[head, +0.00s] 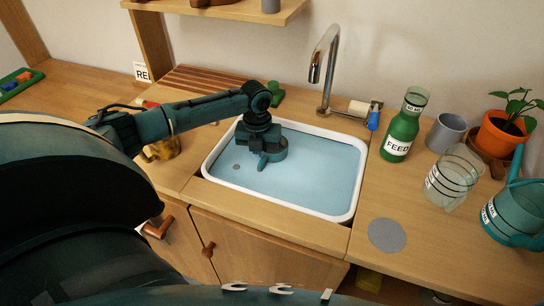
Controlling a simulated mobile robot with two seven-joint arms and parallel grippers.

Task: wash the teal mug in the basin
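The basin (357,187) is a white-rimmed sink filled with pale blue water. My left arm reaches in from the left, and its dark teal gripper (262,162) points down over the left back part of the basin, at or just above the water. I cannot make out its fingertips clearly or tell whether they are open or shut. No teal mug can be told apart; one could be hidden by the gripper, which has a similar colour. My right gripper is not in view.
A tap (326,65) rises behind the basin. On the right stand a green FEED bottle (402,128), a grey mug (447,134), clear glasses (453,178), a potted plant (502,132) and a teal watering can (515,215). A grey disc (387,235) lies right of the basin.

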